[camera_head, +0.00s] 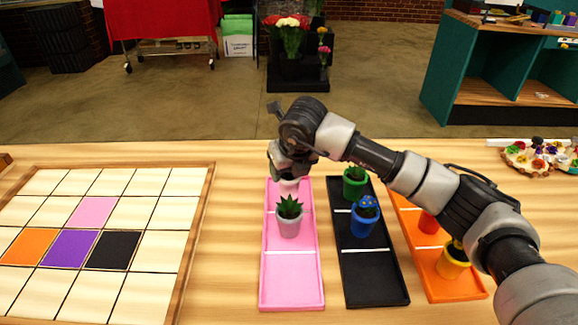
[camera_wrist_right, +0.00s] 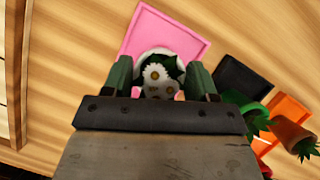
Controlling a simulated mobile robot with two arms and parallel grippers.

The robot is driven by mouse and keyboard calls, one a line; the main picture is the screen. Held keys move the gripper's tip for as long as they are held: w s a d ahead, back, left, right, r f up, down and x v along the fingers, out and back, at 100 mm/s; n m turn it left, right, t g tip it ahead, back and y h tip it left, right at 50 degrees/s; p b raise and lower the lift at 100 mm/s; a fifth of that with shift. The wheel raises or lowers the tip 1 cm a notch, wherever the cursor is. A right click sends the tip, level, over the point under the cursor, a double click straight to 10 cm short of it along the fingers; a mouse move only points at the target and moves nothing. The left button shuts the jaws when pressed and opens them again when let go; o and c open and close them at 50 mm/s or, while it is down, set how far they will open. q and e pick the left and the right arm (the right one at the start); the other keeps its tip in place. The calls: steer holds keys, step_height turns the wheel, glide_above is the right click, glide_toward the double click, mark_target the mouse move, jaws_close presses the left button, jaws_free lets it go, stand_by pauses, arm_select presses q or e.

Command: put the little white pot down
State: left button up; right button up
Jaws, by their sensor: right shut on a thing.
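My right gripper (camera_head: 285,168) is shut on the little white pot (camera_head: 289,186) over the far compartment of the pink tray (camera_head: 291,283). In the head view the gripper hides most of the pot, and I cannot tell whether its base touches the tray. In the right wrist view the gripper (camera_wrist_right: 163,82) has a finger on each side of the pot's plant, which has white daisies (camera_wrist_right: 158,74). Pink tray floor (camera_wrist_right: 180,35) shows beyond it. My left gripper is not in view.
A pale grey pot with a spiky plant (camera_head: 290,217) stands in the pink tray's middle compartment; the near one is empty. A black tray (camera_head: 375,286) and an orange tray (camera_head: 455,287), both with pots, lie to the right. A wooden grid board (camera_head: 206,190) lies left.

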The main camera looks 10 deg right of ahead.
steer(key=shift+f, duration=0.2)
steer(key=o, duration=1.1)
steer(key=shift+r, duration=0.1)
steer(key=shift+r, duration=0.2)
steer(key=b+v, duration=0.1)
steer(key=v, duration=1)
steer(key=shift+s+d+r, duration=0.1)
steer(key=shift+s+r, duration=0.1)
steer(key=shift+r, duration=0.1)
